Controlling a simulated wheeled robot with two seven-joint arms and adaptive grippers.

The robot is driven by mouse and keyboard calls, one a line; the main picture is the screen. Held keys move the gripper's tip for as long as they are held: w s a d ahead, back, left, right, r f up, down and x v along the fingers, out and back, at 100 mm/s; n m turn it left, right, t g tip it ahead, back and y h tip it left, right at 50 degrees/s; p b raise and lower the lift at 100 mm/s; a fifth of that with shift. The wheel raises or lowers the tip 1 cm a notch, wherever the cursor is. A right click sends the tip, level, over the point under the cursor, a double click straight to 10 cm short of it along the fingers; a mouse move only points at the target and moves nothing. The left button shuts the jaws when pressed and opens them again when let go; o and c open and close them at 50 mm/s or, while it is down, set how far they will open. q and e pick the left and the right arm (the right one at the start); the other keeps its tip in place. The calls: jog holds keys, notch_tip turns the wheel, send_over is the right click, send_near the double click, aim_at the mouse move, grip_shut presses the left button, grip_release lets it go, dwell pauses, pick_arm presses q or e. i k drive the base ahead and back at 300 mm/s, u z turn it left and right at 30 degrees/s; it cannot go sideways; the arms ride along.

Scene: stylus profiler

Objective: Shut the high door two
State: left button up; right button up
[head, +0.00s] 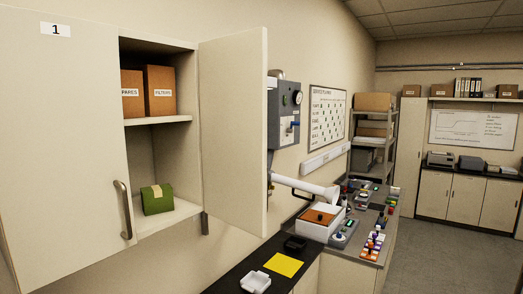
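The high door two (233,130) is the pale panel standing wide open at the right side of the wall cabinet. It sticks out toward me, and its inner face shows. Its outer face is hidden, and I cannot make out its handle. The open bay behind it has an upper shelf (160,120) and a bottom board. Neither of my grippers is in view.
Door 1 (60,150) is shut, with a bar handle (123,210). The bay holds brown boxes (160,92) and a green box (157,199). Right of the open door are a grey wall unit (284,112), a white tube (308,186) and a cluttered counter (262,252).

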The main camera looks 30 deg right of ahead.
aim_at(233, 68)
jog(key=z, duration=2.1)
jog(key=i, duration=2.4)
jog(key=u, duration=3.5)
